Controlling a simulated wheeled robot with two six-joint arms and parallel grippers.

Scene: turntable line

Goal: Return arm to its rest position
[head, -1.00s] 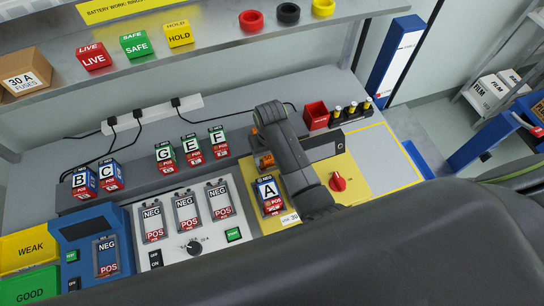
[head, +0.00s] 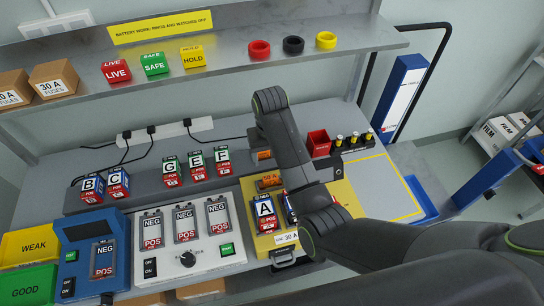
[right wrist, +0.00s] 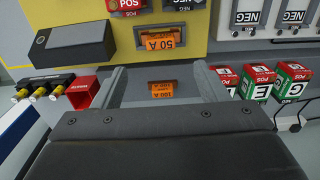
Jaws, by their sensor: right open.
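My right arm (head: 372,240) comes in from the right and bends up over the bench in the head view; its fingers cannot be made out there. In the right wrist view my right gripper (right wrist: 162,88) is open, with two grey fingers apart and nothing held. An orange 100 A fuse (right wrist: 162,90) shows between the fingers on the grey bench beyond them. An orange 50 A fuse (right wrist: 160,38) sits in a slot of the yellow panel (right wrist: 215,45). My left gripper is not in view.
Battery A (head: 265,212) stands on the yellow panel beside my arm. Batteries G (head: 170,170), E (head: 195,165) and F (head: 222,160) stand left of it. A red bin (head: 318,143) is right of the arm. A shelf (head: 225,75) overhangs the bench's back.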

